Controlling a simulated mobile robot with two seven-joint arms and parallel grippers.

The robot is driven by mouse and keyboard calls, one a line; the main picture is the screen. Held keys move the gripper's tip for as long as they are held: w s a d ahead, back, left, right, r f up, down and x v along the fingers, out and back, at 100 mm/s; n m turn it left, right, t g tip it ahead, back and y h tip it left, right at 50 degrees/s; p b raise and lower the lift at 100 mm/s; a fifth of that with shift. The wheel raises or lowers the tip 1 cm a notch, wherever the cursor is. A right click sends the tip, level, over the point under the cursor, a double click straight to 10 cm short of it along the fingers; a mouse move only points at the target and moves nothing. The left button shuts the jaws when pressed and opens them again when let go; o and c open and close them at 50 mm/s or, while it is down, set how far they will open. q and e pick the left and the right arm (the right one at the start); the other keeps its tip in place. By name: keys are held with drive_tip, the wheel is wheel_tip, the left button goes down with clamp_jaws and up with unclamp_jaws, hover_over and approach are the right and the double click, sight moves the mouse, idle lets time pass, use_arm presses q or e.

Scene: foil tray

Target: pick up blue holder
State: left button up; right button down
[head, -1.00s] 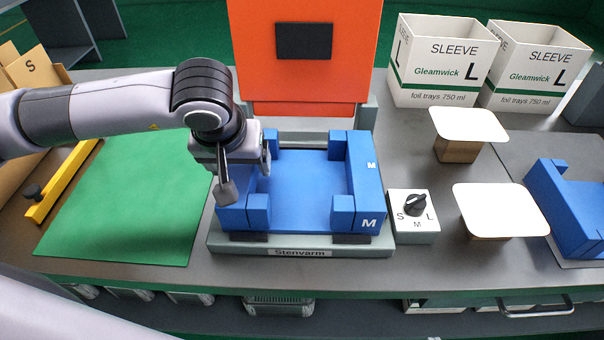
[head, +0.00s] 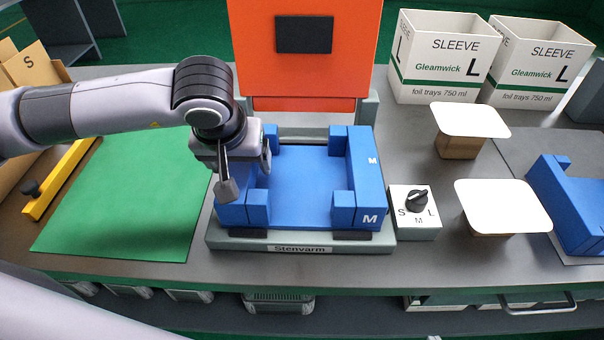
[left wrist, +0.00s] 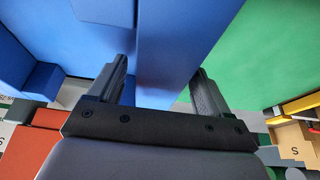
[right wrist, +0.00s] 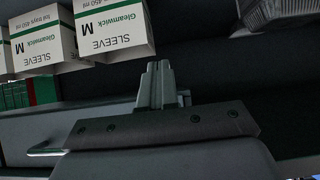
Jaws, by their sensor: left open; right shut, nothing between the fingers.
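The blue holder (head: 306,190), marked M, sits on the grey Stenvarm base (head: 222,240) in front of the orange panel. It has a flat floor with raised blocks and walls at its left and right sides. My left gripper (head: 247,176) is open at the holder's left wall, one finger on each side of it. In the left wrist view, the blue wall (left wrist: 170,50) runs between the two fingers (left wrist: 160,88); I cannot tell whether they touch it. My right gripper (right wrist: 160,82) is shut and empty in the right wrist view, near a shelf with boxes.
A dial box (head: 416,222) stands just right of the base. Two white-topped blocks (head: 470,120) (head: 503,205) and a second blue holder (head: 570,200) are farther right. White sleeve boxes (head: 444,65) stand behind. A green mat (head: 125,200) and yellow bar (head: 60,180) are at left.

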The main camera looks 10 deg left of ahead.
idle(0.4)
use_arm(q)
drive_tip(key=c, duration=1.5)
drive_tip(key=shift+o, duration=0.2)
drive_tip(key=shift+r, duration=0.1)
drive_tip(key=shift+r+p, duration=0.3)
drive_tip(key=shift+p, duration=0.25)
wheel_tip(320, 180, up, 20)
